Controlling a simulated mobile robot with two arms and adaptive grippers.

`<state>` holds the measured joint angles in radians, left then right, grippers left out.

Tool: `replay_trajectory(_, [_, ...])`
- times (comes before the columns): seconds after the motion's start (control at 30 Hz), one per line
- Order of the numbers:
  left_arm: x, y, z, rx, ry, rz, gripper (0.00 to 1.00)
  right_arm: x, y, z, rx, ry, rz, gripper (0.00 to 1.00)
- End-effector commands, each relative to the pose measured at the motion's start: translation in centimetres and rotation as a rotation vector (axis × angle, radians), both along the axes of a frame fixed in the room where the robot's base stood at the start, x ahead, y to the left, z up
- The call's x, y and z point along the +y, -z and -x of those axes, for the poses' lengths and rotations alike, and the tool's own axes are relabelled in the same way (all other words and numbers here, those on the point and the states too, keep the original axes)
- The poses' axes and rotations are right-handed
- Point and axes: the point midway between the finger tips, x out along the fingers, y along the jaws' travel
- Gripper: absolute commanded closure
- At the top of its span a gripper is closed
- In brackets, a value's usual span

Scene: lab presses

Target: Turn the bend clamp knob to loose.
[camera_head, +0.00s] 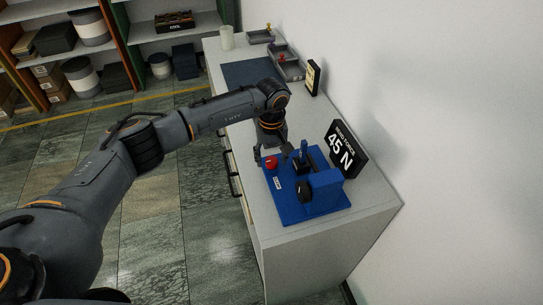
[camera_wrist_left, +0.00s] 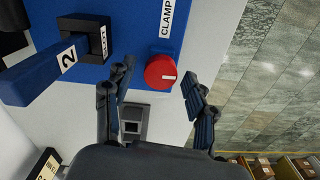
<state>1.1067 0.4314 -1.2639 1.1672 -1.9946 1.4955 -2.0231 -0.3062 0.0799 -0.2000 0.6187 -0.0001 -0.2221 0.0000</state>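The red round knob (camera_head: 271,163) sits on the blue base plate of the bend fixture (camera_head: 291,208), beside a white label. In the left wrist view the knob (camera_wrist_left: 160,71) has a small white label on its edge, and the label beside it reads "CLAMP" (camera_wrist_left: 169,17). Its set position cannot be read. My left gripper (camera_head: 272,151) points down over the knob. Its fingers (camera_wrist_left: 155,78) are spread, one on each side of the knob, with gaps visible in the left wrist view. My right gripper is not in view.
A blue block and black knob (camera_head: 303,190) stand on the plate close to the gripper. A "45 N" sign (camera_head: 344,149) stands behind, near the wall. Grey trays (camera_head: 287,64), a blue mat (camera_head: 248,73) and a pale cup (camera_head: 227,38) are farther along the counter.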

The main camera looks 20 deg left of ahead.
Motion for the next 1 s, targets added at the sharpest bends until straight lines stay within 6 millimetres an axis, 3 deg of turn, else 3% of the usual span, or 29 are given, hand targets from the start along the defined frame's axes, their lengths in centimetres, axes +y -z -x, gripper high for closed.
replay_trajectory(0.03, [0.0, 0.0, 0.0, 0.000, 0.000, 0.000, 0.59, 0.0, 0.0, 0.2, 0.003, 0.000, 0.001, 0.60])
replay_trajectory(0.23, [0.0, 0.0, 0.0, 0.000, 0.000, 0.000, 0.97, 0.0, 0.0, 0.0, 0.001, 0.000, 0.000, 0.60])
replay_trajectory(0.63, [0.1, 0.2, 0.0, -0.001, -0.073, 0.000, 0.97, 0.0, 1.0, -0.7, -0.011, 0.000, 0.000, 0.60])
replay_trajectory(1.0, [0.1, 0.4, 0.0, -0.002, -0.365, 0.000, 0.97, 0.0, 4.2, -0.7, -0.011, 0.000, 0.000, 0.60])
